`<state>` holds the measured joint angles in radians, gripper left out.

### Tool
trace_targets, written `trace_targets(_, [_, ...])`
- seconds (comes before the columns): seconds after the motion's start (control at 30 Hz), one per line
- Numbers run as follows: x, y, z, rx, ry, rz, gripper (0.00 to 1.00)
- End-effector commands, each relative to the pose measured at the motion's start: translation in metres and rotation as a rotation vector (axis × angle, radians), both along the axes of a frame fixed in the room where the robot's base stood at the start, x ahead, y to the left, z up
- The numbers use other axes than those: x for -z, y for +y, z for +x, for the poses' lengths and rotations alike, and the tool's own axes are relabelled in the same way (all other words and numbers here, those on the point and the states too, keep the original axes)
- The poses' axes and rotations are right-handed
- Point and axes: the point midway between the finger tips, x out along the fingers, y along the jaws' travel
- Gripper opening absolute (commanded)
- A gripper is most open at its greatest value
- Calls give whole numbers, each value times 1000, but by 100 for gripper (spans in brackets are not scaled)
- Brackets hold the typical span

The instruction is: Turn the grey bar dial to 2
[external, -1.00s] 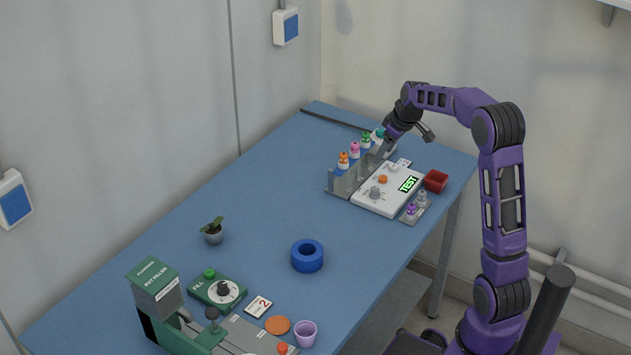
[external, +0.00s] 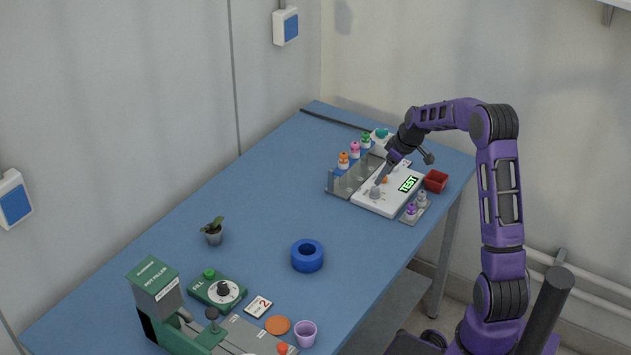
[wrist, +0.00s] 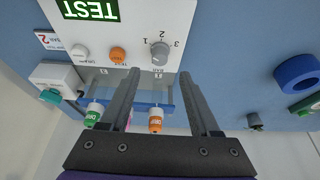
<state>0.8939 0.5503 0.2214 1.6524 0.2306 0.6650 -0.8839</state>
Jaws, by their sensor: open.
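The grey bar dial (external: 376,191) sits on the white panel (external: 375,206) at the far end of the blue table. In the wrist view the dial (wrist: 160,55) has the marks 1, 2 and 3 around it; I cannot clearly tell which one its bar points to. My gripper (external: 379,181) is over the panel close to the dial, pointing down. In the wrist view my gripper (wrist: 160,72) is open and empty, with the dial just beyond and between its fingertips. Contact is not visible.
On the panel are an orange button (wrist: 118,54), a white knob (wrist: 79,51) and a green TEST display (external: 409,184). A rack with capped vials (external: 343,160) stands left of it, a red tray (external: 436,181) right. A blue ring (external: 307,256) lies nearer on the table.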

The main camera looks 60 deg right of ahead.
Motion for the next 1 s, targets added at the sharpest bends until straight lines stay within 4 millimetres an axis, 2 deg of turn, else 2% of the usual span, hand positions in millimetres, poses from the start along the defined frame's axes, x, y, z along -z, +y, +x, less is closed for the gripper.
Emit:
trace_targets(0.03, [12,1,4,-1,2,2,63])
trace_targets(0.1, [24,0,9,-1,2,2,63])
trace_targets(0.3, [50,0,20,0,0,0,63])
trace_targets(0.47, [57,-1,24,1,0,-1,63])
trace_targets(0.73, [58,-1,24,2,-1,-1,63])
trace_targets(0.77, [58,-1,24,2,-1,-1,59])
trace_targets(1.0, [58,-1,24,2,0,-1,16])
